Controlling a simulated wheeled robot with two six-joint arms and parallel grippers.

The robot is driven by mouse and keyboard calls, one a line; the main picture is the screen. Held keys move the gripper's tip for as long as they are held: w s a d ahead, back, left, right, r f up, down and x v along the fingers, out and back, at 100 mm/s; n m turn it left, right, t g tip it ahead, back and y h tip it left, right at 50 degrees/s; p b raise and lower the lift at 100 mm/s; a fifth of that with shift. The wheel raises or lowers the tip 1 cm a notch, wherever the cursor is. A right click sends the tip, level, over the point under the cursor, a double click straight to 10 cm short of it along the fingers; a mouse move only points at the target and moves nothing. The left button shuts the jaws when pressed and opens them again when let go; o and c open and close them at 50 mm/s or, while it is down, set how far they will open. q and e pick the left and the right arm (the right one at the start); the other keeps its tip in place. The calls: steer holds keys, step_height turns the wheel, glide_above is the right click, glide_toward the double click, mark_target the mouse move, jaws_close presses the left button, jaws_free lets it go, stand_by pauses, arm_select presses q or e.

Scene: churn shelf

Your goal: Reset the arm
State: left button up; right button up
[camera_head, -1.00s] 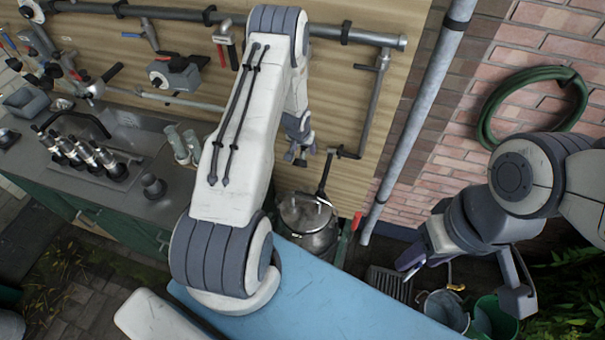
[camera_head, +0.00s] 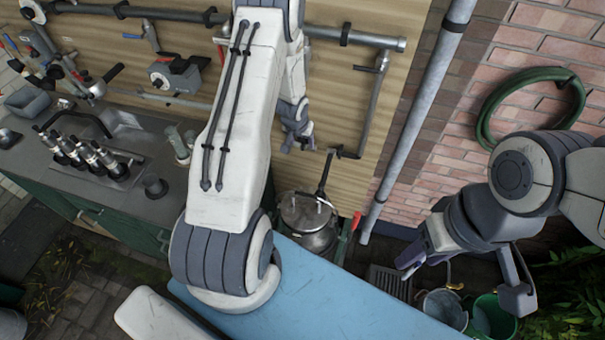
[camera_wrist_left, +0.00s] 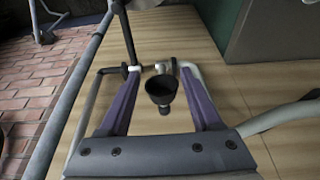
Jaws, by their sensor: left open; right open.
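My left arm rises from the lower middle of the head view, and its gripper (camera_head: 299,140) hangs small in front of the wooden board, partly behind the arm's far end. In the left wrist view the left gripper (camera_wrist_left: 162,82) has its two purple fingers spread apart. A dark cup-shaped thing (camera_wrist_left: 161,90) shows between the fingers, and I cannot tell how far beyond them it is. My right gripper (camera_head: 465,275) is at the right of the head view, fingers wide apart and empty, above the buckets.
A metal churn (camera_head: 308,218) stands below the board. A grey pipe (camera_head: 415,125) runs down beside the brick wall, where a green hose (camera_head: 487,110) hangs. Buckets (camera_head: 490,315) stand at lower right.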

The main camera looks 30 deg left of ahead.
stand_by(0.4)
arm_select(q)
steer(key=s+d+r+m+g+h+b, duration=0.1)
steer(key=s+d+r+m+b, duration=0.4)
steer(key=d, duration=0.6)
steer(key=s+d+r+b, duration=0.25)
steer(key=d+b, duration=0.45)
steer(key=d, duration=0.4)
steer(key=s+d+m+g+b, duration=0.1)
steer(key=s+d+m+b, duration=0.1)
steer(key=s, duration=0.9)
steer(key=s+d+m+g+h+b, duration=0.1)
steer(key=s+d+m+b, duration=0.2)
steer(key=s, duration=0.9)
steer(key=shift+d+f+g+b, duration=0.3)
steer(key=shift+d+g+b, duration=0.1)
steer(key=shift+d+b, duration=0.75)
steer(key=shift+a, duration=0.1)
